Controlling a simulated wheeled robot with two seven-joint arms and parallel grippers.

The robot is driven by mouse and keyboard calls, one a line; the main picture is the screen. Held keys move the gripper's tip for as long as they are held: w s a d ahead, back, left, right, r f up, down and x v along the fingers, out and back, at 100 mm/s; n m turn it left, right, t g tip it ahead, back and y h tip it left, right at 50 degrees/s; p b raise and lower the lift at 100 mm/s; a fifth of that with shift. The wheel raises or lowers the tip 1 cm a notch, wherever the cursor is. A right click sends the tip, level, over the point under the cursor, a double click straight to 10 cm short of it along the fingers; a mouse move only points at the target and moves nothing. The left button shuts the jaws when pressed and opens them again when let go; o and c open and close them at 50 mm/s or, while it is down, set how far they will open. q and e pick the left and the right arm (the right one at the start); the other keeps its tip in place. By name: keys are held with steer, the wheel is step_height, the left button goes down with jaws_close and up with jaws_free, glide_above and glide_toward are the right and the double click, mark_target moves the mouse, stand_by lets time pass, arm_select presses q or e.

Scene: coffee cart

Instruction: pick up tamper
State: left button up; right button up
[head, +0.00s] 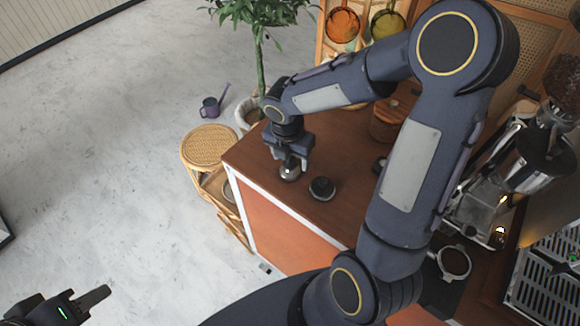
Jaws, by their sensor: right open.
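A small silver, rounded object, seemingly the tamper (290,173), stands on the brown counter (340,217) near its left corner. My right gripper (291,160) points down right over it, with its open fingers at the object's upper part. The fingers hide that part, and I cannot tell whether they touch it. A dark round piece (322,188) with a lighter rim sits just to the right, apart from the gripper. My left gripper (88,303) is at the bottom left corner, far from the counter; only one finger shows clearly.
A portafilter with coffee grounds (454,262) is at the lower right, near the grinder (505,180). A wooden canister (386,122) stands at the counter's back. A rattan stool (209,146) and a plant (260,60) are beyond the counter's left edge.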

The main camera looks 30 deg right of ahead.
steer(key=shift+c, duration=0.2)
steer(key=shift+r, duration=0.1)
steer(key=c, duration=1.1)
